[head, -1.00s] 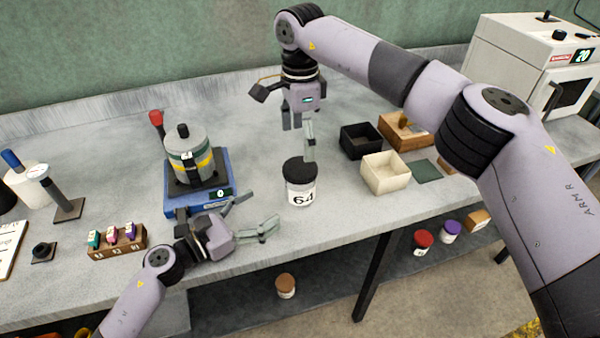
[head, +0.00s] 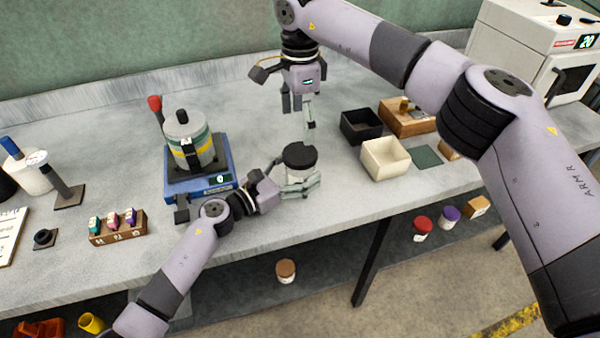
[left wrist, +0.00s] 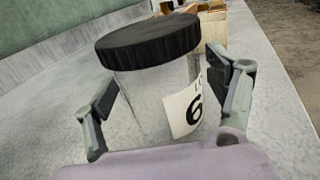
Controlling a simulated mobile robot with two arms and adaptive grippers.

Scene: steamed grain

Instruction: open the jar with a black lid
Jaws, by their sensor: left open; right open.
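The jar (head: 295,174) is clear with a white number label and a ridged black lid (head: 300,156). It stands upright on the bench, lid on. In the left wrist view the jar (left wrist: 150,105) fills the middle, its black lid (left wrist: 148,40) above and part of the label showing. My left gripper (head: 297,185) is open, its fingers on either side of the jar's body below the lid; I cannot tell whether they touch it. My right gripper (head: 298,118) is open above and behind the jar, pointing down, with its fingertips a little above the lid's level.
A black open box (head: 360,127) and a cream open box (head: 386,160) stand right of the jar. A blue-based scale (head: 222,181) with a banded canister (head: 188,140) stands left. A small wooden rack (head: 118,232) is further left. The bench's front edge is close to the jar.

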